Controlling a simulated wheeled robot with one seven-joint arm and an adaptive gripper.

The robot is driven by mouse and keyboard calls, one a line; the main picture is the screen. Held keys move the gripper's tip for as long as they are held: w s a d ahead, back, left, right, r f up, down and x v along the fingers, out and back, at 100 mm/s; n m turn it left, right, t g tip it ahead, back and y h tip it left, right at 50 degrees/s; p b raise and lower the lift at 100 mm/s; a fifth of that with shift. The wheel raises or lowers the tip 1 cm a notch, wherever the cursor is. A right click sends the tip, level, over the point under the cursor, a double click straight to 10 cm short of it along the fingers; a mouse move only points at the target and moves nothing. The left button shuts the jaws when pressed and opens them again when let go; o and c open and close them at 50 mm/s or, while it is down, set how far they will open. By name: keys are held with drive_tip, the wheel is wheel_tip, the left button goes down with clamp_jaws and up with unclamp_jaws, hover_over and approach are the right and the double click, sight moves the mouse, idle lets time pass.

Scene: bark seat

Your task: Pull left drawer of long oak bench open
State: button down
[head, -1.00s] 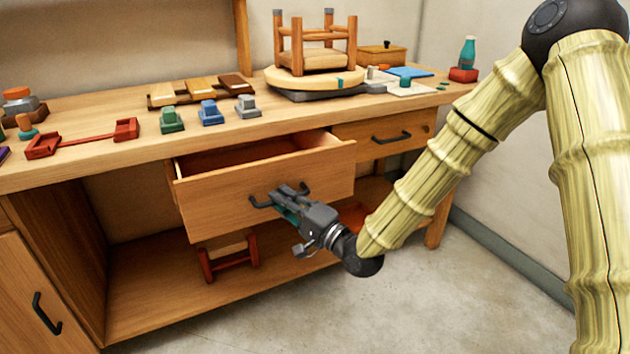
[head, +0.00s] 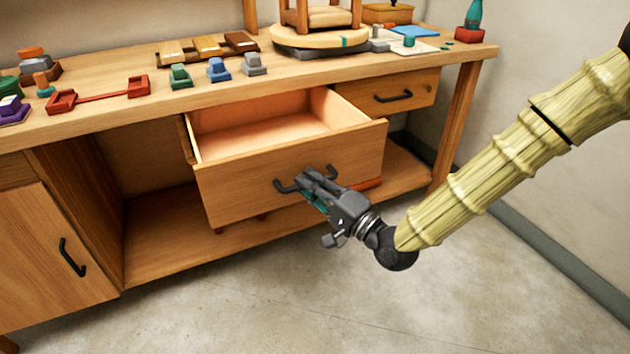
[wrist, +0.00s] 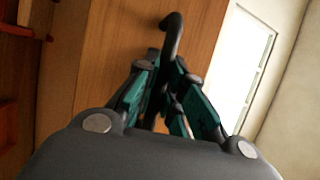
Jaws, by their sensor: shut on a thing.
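The long oak bench (head: 110,121) runs across the head view. Its left drawer (head: 240,190) stands well open, with an empty-looking inside showing. The drawer has a dark bar handle (head: 284,188) on its front.
The right drawer (head: 385,92) is shut. A cupboard door (head: 40,250) is at the lower left. Small coloured blocks, clamps and a stool on a round turntable (head: 320,40) stand on the benchtop. The concrete floor (head: 300,310) in front is clear.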

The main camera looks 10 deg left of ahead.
drive_tip(key=c, duration=1.8)
unclamp_jaws()
drive_tip(key=shift+o, duration=0.2)
drive_tip(key=v, duration=1.2)
